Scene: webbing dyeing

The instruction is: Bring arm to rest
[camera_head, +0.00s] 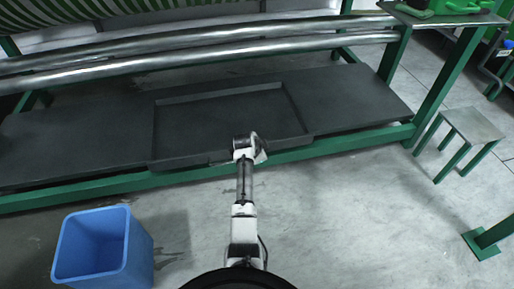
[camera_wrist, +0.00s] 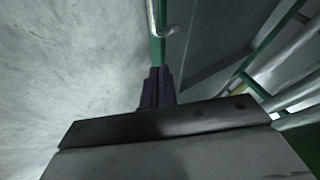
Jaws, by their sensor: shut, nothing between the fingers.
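My arm stretches out from the bottom middle of the head view toward the front edge of a dark grey tray (camera_head: 232,107). The gripper's fingers cannot be made out in the head view. In the wrist view my gripper (camera_wrist: 157,75) shows as two dark fingers side by side, closed together with nothing between them. Beyond the fingers a green frame rail and the pale floor show in the wrist view.
The tray lies on a dark shelf (camera_head: 60,140) in a green frame (camera_head: 340,146), below metal rollers (camera_head: 200,52). An open blue bin (camera_head: 140,262) stands on the floor at lower left. A small stool (camera_head: 472,125) stands at right. Floor (camera_head: 350,220) right of my arm is clear.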

